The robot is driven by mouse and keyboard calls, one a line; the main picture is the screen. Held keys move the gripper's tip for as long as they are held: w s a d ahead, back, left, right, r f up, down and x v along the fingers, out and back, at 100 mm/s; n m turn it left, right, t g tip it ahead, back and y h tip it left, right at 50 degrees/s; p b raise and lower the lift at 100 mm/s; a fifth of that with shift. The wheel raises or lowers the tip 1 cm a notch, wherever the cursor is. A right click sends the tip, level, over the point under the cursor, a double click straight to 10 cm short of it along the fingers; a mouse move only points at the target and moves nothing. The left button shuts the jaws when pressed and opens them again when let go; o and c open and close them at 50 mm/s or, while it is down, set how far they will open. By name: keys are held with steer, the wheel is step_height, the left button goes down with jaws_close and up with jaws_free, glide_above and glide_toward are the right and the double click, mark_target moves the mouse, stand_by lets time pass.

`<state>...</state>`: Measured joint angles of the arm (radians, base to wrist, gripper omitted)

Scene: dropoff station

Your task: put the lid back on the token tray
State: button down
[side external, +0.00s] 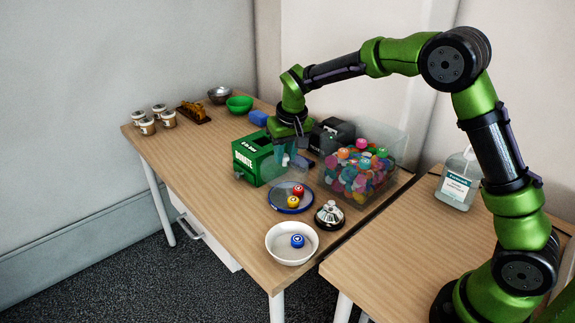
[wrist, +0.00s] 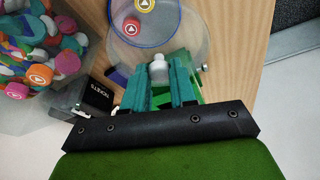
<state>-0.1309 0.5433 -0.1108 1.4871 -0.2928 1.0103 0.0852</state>
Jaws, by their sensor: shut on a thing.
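The token tray is a round, shallow dish with a blue rim (side external: 281,209); a red token (side external: 298,191) and a yellow token (side external: 293,202) lie in it. My gripper (side external: 291,152) is above the table behind the tray, next to the green donation box. In the wrist view my gripper (wrist: 158,76) is shut on the pale knob of the clear round lid (wrist: 193,48). The lid overlaps part of the tray (wrist: 150,47) in that view, off to one side of it. In the side view the lid is faint and partly hidden.
A green donation box (side external: 250,160) stands left of my gripper. A clear bin of colourful tokens (side external: 382,178) and a black device (side external: 332,134) stand to the right. A bell (side external: 329,215) and a white bowl (side external: 282,254) with a blue token (side external: 298,240) are in front.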

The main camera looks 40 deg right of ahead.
mark_target(294, 167)
steer(key=shift+s+d+f, duration=0.15)
steer(key=shift+s+d, duration=0.05)
steer(key=shift+d, duration=0.25)
steer(key=shift+s+d+f, duration=0.15)
steer(key=shift+d, duration=0.25)
steer(key=shift+f+n, duration=0.2)
steer(key=shift+n, duration=0.2)
steer(key=shift+f, duration=3.2)
steer(key=shift+f, duration=0.15)
steer(key=shift+c, duration=1.8)
jaws_free()
steer(key=shift+r, duration=3.5)
